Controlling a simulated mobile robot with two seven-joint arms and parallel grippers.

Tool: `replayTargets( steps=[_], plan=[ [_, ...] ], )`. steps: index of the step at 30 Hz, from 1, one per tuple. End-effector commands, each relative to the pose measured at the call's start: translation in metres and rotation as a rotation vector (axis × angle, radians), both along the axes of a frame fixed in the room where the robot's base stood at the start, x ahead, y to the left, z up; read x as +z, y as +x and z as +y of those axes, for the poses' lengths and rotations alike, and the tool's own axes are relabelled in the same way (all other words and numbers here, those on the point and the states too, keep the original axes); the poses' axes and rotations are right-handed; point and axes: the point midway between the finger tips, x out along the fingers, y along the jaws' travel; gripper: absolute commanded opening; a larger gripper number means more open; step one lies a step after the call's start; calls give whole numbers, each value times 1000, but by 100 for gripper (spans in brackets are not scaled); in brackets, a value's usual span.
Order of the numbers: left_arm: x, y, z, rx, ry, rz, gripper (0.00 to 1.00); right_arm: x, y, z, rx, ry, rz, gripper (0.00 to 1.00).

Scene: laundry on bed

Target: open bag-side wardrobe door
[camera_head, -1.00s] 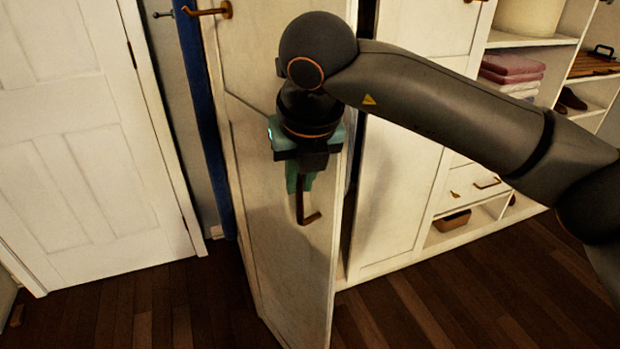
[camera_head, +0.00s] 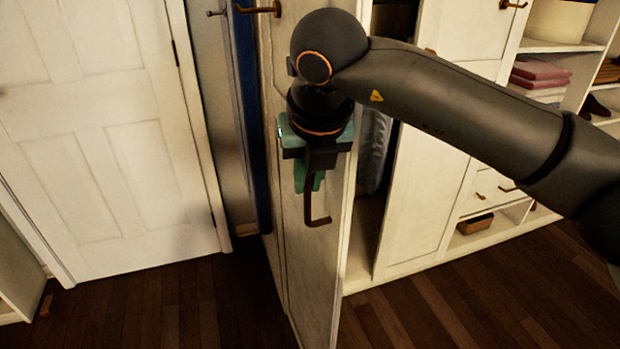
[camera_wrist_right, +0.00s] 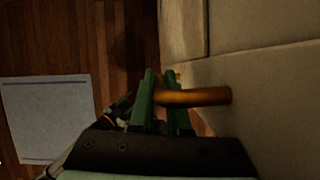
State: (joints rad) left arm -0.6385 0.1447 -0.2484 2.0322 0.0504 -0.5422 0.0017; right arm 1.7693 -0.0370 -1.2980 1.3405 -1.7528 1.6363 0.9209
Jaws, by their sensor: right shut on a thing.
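The white wardrobe door (camera_head: 308,260) stands partly open, edge toward me, in the head view. A dark gap with hanging grey cloth (camera_head: 374,150) shows to its right. Its bronze handle (camera_head: 318,205) hangs down at my right gripper (camera_head: 309,180). In the right wrist view the handle (camera_wrist_right: 205,97) comes out of the pale door face (camera_wrist_right: 270,95), and the green fingers of my right gripper (camera_wrist_right: 160,100) are shut around it. Part of the handle is hidden behind the gripper. My left gripper is not in view. No bag is clearly visible.
A closed white room door (camera_head: 95,140) is at left. Another wardrobe door (camera_head: 425,190) and open shelves with folded cloths (camera_head: 540,75) are at right. Dark wood floor (camera_head: 420,310) is clear in front. A pale rectangle (camera_wrist_right: 45,115) lies in the wrist view's left.

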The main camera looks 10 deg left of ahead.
Motion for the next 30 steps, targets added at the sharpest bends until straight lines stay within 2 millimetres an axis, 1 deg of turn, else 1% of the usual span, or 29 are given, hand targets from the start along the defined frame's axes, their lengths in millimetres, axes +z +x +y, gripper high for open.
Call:
replayTargets(
  steps=[14,15,22,30],
  plan=[
    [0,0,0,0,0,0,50,0,0,0,2,-2,-1,0],
    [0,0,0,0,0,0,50,0,0,0,2,-2,-1,18],
    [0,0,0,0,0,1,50,0,0,0,2,-1,0,44],
    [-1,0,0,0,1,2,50,1,0,0,1,0,0,45]
  ],
)
